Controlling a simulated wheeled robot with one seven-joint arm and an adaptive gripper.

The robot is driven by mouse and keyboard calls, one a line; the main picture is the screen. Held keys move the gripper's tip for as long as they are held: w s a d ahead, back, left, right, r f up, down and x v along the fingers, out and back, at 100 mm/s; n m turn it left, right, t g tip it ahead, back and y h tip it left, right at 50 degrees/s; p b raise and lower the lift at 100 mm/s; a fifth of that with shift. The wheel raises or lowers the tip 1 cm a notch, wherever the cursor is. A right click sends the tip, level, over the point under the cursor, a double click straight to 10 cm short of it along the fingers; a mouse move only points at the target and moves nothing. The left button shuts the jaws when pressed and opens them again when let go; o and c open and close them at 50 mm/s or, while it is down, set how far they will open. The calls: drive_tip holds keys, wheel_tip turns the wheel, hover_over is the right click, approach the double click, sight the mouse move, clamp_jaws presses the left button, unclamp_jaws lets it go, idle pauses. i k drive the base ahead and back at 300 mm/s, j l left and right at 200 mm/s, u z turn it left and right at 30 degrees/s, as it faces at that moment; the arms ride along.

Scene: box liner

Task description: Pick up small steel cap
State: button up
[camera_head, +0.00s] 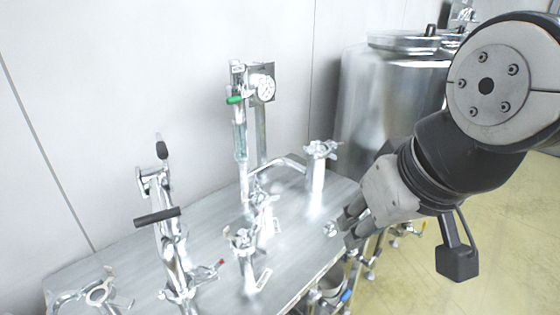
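A small round shiny piece that looks like the small steel cap (331,229) lies on the steel table (210,228) near its right edge. My gripper (346,229) reaches in from the right, with its dark fingertips close beside this piece. The two fingers stand apart and the gripper looks open, with nothing seen between them. Whether a fingertip touches the cap cannot be told from this view.
A steel stand with a round gauge (265,88) and green handle rises at the table's back. A short steel post (316,180) with a clamp stands behind the cap. Several clamped fittings (243,240) fill the left and front. Large steel tanks (385,100) stand behind.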

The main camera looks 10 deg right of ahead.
sight(329, 230)
drive_tip(key=z, duration=0.35)
drive_tip(key=u, duration=1.6)
drive_tip(key=z, duration=1.6)
drive_tip(key=i+l+u, duration=0.25)
drive_tip(key=l, duration=0.3)
drive_tip(key=i, duration=0.1)
